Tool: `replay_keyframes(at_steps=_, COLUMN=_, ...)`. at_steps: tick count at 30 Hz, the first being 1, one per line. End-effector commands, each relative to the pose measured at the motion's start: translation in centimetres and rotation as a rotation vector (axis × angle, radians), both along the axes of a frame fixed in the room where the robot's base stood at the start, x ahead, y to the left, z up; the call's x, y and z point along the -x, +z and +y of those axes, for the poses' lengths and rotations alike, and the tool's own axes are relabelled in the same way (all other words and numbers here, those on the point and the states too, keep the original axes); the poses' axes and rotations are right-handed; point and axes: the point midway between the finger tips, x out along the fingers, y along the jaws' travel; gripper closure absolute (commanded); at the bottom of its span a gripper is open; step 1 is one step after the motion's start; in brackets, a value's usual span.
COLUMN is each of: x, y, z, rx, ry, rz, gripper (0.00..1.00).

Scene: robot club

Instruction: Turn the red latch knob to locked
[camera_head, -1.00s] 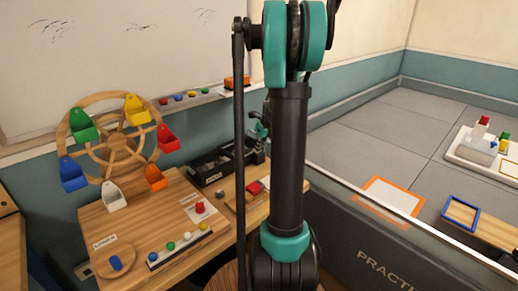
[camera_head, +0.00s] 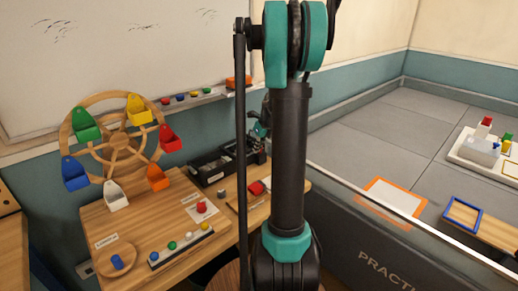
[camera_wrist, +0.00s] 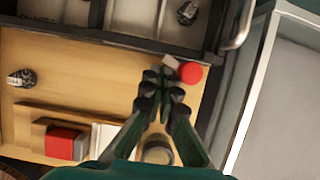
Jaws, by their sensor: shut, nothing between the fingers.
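The red latch knob (camera_wrist: 191,73) shows in the wrist view as a round red cap with a pale grey tab on its left. It sits by the lower right corner of a black case (camera_wrist: 120,45). My gripper (camera_wrist: 163,84) is shut and empty, its fingertips just left of the knob and close to it. I cannot tell whether they touch the tab. In the head view my gripper (camera_head: 260,131) is small and partly hidden near the black case (camera_head: 210,167). The knob cannot be made out there.
A red block (camera_wrist: 64,144) lies on the wooden top at the lower left of the wrist view. In the head view a wooden wheel with coloured buckets (camera_head: 121,147) stands left. A red button (camera_head: 202,207) and a barrier (camera_head: 400,240) are also in view.

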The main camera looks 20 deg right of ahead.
Motion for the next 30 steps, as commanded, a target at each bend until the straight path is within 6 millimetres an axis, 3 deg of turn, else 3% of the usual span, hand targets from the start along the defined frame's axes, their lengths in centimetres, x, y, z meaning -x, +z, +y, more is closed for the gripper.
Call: replay_keyframes(at_steps=30, x=-2.4, y=0.0, z=1.3, rx=0.000, ry=0.000, rz=0.000, gripper=1.00)
